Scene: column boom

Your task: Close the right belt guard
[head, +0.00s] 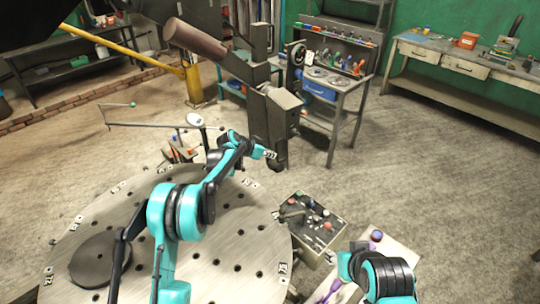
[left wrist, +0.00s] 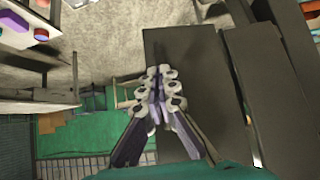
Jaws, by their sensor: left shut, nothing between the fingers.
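A dark machine column (head: 268,120) stands beyond the round perforated table, with a brownish cylinder (head: 195,40) on its upper left. A box-like part with a pale top (head: 284,99) juts out at its right side; I cannot tell for sure whether this is the right belt guard or how far it stands open. My left gripper (head: 270,154) is in front of the column's lower part. In the left wrist view it (left wrist: 158,74) is shut and empty, over dark flat panels (left wrist: 265,80); contact cannot be told. My right gripper is out of view.
The round table (head: 215,262) fills the lower left. A control box with coloured knobs (head: 312,222) stands at its right edge. A tool cart (head: 340,90) stands behind the column, and a workbench (head: 470,70) stands at the far right. The floor (head: 400,150) right of the column is clear.

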